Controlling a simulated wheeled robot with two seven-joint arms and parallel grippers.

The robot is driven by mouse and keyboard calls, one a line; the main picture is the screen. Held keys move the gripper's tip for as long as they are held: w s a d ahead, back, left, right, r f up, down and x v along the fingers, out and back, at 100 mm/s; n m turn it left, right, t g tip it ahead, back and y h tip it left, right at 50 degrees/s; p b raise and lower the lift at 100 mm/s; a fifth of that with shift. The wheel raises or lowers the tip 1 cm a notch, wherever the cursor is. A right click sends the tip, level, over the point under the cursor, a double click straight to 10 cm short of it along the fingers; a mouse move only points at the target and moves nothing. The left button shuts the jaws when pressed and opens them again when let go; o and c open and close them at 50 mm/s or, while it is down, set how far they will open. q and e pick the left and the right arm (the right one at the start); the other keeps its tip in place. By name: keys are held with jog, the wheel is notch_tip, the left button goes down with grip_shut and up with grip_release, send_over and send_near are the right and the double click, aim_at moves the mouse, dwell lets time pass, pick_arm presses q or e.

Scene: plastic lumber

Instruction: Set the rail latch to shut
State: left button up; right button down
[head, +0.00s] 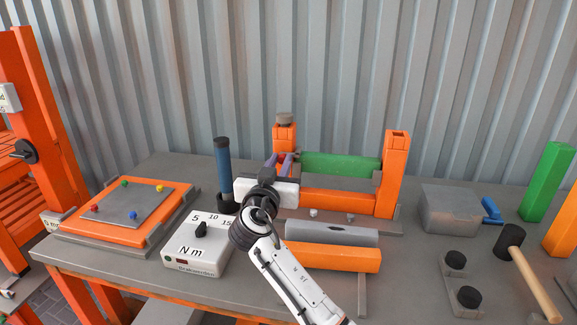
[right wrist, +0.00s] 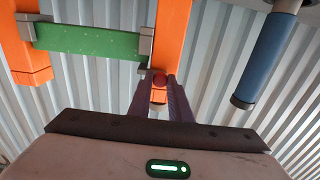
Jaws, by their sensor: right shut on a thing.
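A green rail (head: 342,163) spans between two upright orange posts at the back of the orange frame; it also shows in the right wrist view (right wrist: 88,42). My right gripper (head: 284,163) reaches up to the left post (head: 285,138). In the right wrist view its purple fingers (right wrist: 160,84) are shut on a small round red knob (right wrist: 160,79) in front of the orange post (right wrist: 172,40). The knob looks like the rail latch's. My gripper and wrist hide most of the latch in the head view, so its setting cannot be told. My left gripper is not in view.
A blue-handled tool (head: 222,168) stands upright left of my wrist, near the white torque box (head: 197,245). Grey and orange bars (head: 335,258) lie in front of the frame. A grey box (head: 450,210) and a mallet (head: 510,237) are on the right.

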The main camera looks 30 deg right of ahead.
jog(key=shift+s+d, duration=0.1)
jog(key=shift+d, duration=0.05)
jog(key=c, duration=1.6)
grip_release()
jog(key=shift+s, duration=0.1)
jog(key=shift+c, duration=0.2)
jog(key=shift+s+a, duration=0.1)
jog(key=shift+a, duration=0.15)
jog(key=b+v, duration=0.2)
jog(key=v, duration=0.7)
jog(key=shift+s+a, duration=0.25)
